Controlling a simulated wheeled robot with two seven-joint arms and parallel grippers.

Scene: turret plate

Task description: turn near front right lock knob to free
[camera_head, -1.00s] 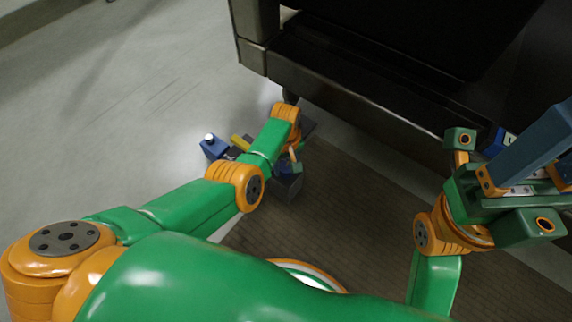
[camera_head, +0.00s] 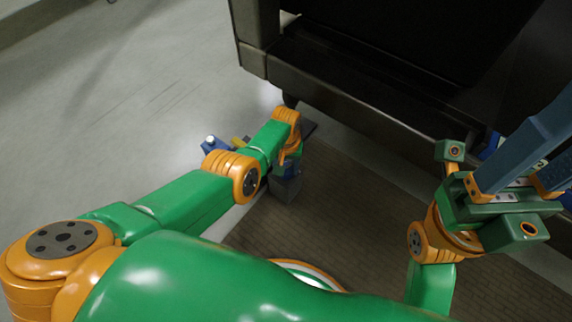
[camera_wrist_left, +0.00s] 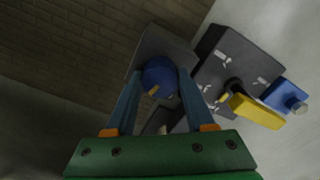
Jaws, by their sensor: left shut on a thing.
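A round blue knob with a pale tan mark (camera_wrist_left: 160,80) stands on a dark grey block (camera_wrist_left: 160,42) in the left wrist view. My left gripper (camera_wrist_left: 160,73) has its two blue fingers on either side of this knob and is shut on it. In the head view my left gripper (camera_head: 291,158) is over the dark block (camera_head: 286,189), and its wrist and hand hide the knob. My right gripper (camera_head: 522,182) is at the right, its fingers apart and away from the block; its fingertips run out of the picture.
A dark plate with white marks (camera_wrist_left: 235,65), a yellow handle (camera_wrist_left: 255,110) and a blue block with a silver knob (camera_wrist_left: 287,97) lie beside the held knob. A large dark machine frame (camera_head: 350,95) stands behind. Brown ribbed matting (camera_head: 340,225) is open between my arms.

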